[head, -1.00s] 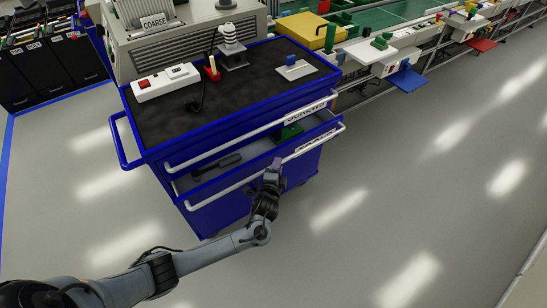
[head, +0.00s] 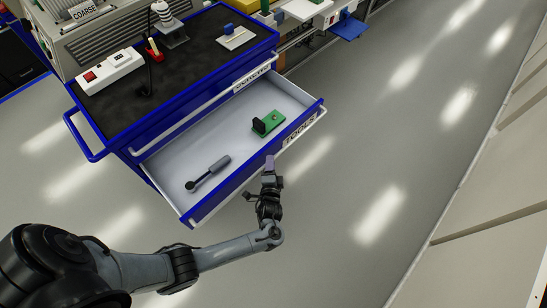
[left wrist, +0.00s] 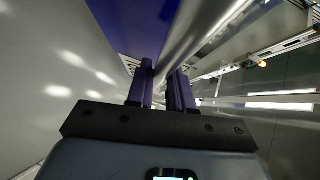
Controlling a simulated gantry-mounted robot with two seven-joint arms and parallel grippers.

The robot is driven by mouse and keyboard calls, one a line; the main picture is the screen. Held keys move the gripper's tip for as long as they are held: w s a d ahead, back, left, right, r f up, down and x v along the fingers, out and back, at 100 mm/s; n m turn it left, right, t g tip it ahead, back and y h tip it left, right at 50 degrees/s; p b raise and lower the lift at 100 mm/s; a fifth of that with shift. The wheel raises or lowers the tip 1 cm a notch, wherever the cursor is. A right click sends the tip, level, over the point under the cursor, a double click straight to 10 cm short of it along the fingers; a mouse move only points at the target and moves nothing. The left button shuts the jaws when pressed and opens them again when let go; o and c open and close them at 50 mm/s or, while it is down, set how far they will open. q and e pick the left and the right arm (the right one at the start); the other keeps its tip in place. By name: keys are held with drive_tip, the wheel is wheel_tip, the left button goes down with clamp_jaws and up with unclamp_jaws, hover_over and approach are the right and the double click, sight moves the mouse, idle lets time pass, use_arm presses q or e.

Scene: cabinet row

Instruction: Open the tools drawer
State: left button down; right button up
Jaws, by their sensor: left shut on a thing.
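The tools drawer (head: 190,158) is the lower drawer of a blue cabinet and stands well out in the head view, with a white inside and a "TOOLS" label (head: 299,131) on its front. My left gripper (head: 269,163) is at the middle of the drawer's front edge, shut on the drawer's light handle bar. In the left wrist view the two dark fingers (left wrist: 162,85) meet the handle bar (left wrist: 205,40), which runs off to the upper right. The grip itself is partly hidden. My right gripper is not in view.
A dark-handled tool (head: 208,173) and a green block with a black part (head: 268,122) lie in the drawer. The upper drawer, labelled on its front (head: 252,79), is shut. A power strip (head: 110,70) lies on the cabinet top. The floor in front is clear.

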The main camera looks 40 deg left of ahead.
use_arm(q)
drive_tip(key=shift+d, duration=0.15)
drive_tip(key=c, duration=1.1)
unclamp_jaws()
drive_tip(key=p+v, duration=0.3)
drive_tip(key=v, duration=0.7)
drive_tip(key=shift+s+d, duration=0.3)
drive_tip(key=shift+d, duration=0.05)
